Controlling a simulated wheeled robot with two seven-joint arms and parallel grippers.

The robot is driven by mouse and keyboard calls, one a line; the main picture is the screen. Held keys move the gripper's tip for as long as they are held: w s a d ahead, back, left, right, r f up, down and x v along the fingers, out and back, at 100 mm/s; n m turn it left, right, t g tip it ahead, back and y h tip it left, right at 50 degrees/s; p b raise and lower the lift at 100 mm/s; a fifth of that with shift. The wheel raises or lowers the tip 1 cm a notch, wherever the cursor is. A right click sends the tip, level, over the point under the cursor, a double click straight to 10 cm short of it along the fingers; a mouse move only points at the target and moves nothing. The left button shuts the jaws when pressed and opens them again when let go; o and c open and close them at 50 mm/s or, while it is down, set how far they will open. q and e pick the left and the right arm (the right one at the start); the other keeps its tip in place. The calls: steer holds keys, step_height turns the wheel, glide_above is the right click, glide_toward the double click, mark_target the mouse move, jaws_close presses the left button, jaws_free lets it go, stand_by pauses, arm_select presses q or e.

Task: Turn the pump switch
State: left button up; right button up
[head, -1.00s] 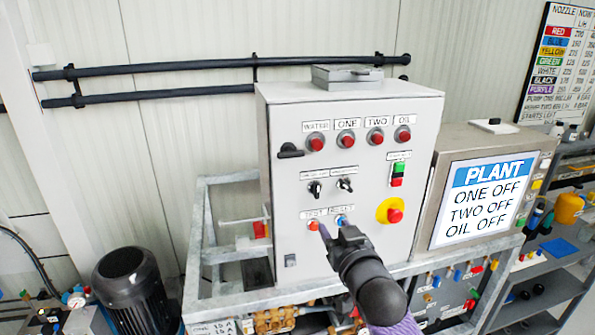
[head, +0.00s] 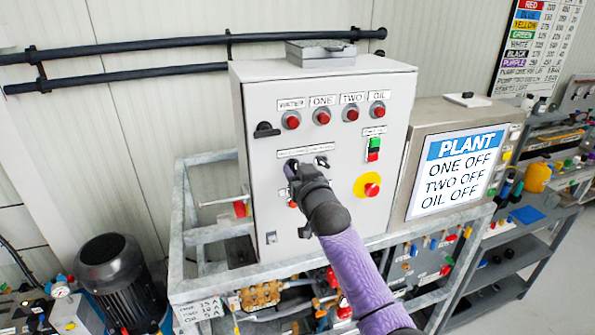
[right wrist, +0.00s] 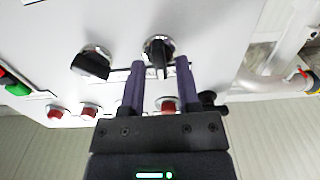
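Two black selector switches sit in the middle of the grey control box (head: 240,205). The right switch (head: 320,162) is clear in the head view and also shows in the right wrist view (right wrist: 92,63). The left switch is mostly hidden behind my right gripper (head: 293,170) in the head view. In the right wrist view, which looks upside down, this left switch (right wrist: 158,50) lies between and just beyond the open fingertips (right wrist: 160,65), with small gaps at both sides. The labels above the switches are too small to read. My left gripper is not in view.
Red lamps (head: 322,117) line the box top. A green-red button (head: 373,149) and a red emergency stop on a yellow plate (head: 367,186) are to the right. The plant screen (head: 452,175) reads one, two and oil off. A metal frame (head: 190,236) surrounds the box.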

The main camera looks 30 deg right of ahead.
jaws_close()
steer(key=shift+n, duration=0.3)
steer(key=n+p, duration=0.1)
steer(key=n, duration=0.2)
steer(key=shift+n, duration=0.3)
steer(key=shift+a+n+p, duration=0.1)
steer(key=shift+n+p, duration=0.4)
steer(key=shift+n, duration=1.8)
steer(key=shift+o, duration=1.1)
jaws_free()
